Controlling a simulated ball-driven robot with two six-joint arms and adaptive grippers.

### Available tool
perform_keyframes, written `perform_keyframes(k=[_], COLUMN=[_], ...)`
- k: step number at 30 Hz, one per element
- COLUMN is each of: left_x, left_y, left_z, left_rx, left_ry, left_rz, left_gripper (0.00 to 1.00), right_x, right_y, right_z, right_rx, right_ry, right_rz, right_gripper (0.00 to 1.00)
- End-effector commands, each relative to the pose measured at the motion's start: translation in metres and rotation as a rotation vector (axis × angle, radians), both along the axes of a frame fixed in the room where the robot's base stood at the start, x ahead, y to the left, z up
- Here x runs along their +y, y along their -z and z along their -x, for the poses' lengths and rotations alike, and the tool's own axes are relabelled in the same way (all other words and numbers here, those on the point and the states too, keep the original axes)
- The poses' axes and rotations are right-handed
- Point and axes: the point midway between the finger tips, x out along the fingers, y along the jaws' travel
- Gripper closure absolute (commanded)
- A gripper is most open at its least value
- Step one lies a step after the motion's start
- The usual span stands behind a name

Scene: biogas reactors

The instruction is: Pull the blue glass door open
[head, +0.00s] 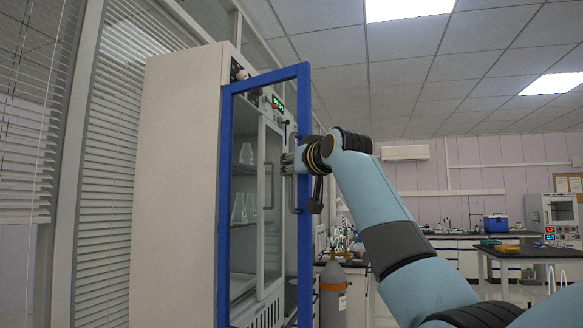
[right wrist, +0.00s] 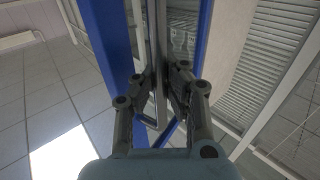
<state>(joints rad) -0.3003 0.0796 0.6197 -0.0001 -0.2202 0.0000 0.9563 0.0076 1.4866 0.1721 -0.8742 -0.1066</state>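The blue-framed glass door (head: 306,240) stands swung out at an angle from the front of a tall white cabinet (head: 177,190). Its grey vertical handle (head: 295,200) is on the side of the frame at the right. My right gripper (head: 289,163) is at the handle, its arm coming in from the right. In the right wrist view my gripper's fingers (right wrist: 159,78) close in on both sides of the grey handle bar (right wrist: 161,108), beside the blue frame (right wrist: 108,50). The fingertips are partly hidden in the head view. My left gripper is not in view.
Glass flasks (head: 239,211) show through the door. A control panel (head: 277,104) with a green display tops the cabinet front. A grey gas cylinder (head: 332,292) stands right of the door. Lab benches (head: 470,242) are farther back, and window blinds (head: 110,190) are at the left.

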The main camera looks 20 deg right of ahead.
Motion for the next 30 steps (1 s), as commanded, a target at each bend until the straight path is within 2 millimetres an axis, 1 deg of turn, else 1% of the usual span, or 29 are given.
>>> perform_keyframes(k=[9,11,15,18,28,30], left_x=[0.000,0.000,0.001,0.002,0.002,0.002], left_y=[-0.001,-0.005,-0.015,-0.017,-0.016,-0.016], left_z=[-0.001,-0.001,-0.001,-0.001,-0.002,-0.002], left_rx=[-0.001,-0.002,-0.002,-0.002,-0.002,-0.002], left_ry=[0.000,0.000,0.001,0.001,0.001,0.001], left_rz=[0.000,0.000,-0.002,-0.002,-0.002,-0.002], left_gripper=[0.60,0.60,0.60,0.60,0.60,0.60], right_x=[-0.002,-0.008,-0.030,-0.039,-0.041,-0.041], right_y=[0.001,0.000,-0.002,-0.001,0.002,0.002], right_z=[-0.001,-0.006,-0.021,-0.028,-0.030,-0.030], right_rx=[0.004,0.005,0.005,0.003,0.003,0.003], right_ry=[0.000,0.002,0.003,0.002,0.001,0.001], right_rz=[0.001,0.003,0.004,0.002,0.002,0.001], right_gripper=[1.00,1.00,1.00,1.00,1.00,0.91])
